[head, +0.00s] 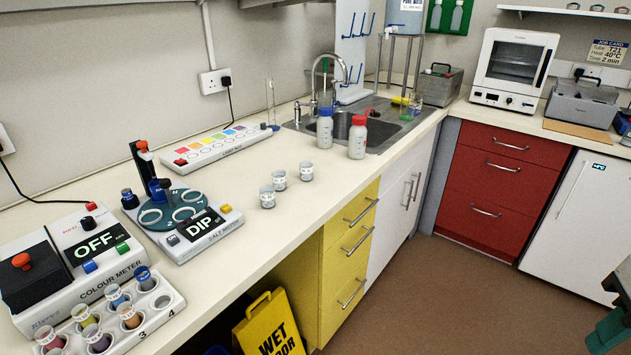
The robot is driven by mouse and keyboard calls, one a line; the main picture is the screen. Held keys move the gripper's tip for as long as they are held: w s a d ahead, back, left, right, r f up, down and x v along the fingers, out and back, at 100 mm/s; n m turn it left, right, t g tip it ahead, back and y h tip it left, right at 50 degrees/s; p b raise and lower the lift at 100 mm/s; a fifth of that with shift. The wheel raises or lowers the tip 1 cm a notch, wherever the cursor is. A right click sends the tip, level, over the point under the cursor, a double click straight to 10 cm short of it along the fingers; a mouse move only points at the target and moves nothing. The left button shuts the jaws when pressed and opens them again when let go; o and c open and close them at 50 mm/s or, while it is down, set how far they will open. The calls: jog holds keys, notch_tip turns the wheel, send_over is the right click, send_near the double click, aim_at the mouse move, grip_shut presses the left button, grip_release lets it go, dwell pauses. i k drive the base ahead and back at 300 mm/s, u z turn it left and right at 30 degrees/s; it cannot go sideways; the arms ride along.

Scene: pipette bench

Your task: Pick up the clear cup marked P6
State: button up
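Several clear cups with white label bands and pale lids or rims stand upright on the cream bench, right of the salt meter. Three form a loose group: a front cup (267,198), a middle cup (279,180) and a back right cup (306,172). Their marks are too small to read, so I cannot tell which is P6. More cups with coloured contents sit in the white rack (171,308) at the lower left. I see no gripper fingertips. A green and dark part (609,331) is cut off at the lower right edge; I cannot tell what it is.
The salt meter (199,234) with its round carousel stands left of the cups, the colour meter (80,262) farther left. A long colour strip unit (215,146) lies behind. A blue-capped bottle (325,130) and a red-capped bottle (357,138) stand by the sink. Bench in front is clear.

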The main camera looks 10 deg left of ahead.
aim_at(266, 192)
jog(key=i, duration=0.7)
jog(key=u, duration=0.6)
jog(key=i, duration=0.55)
jog(key=u, duration=0.45)
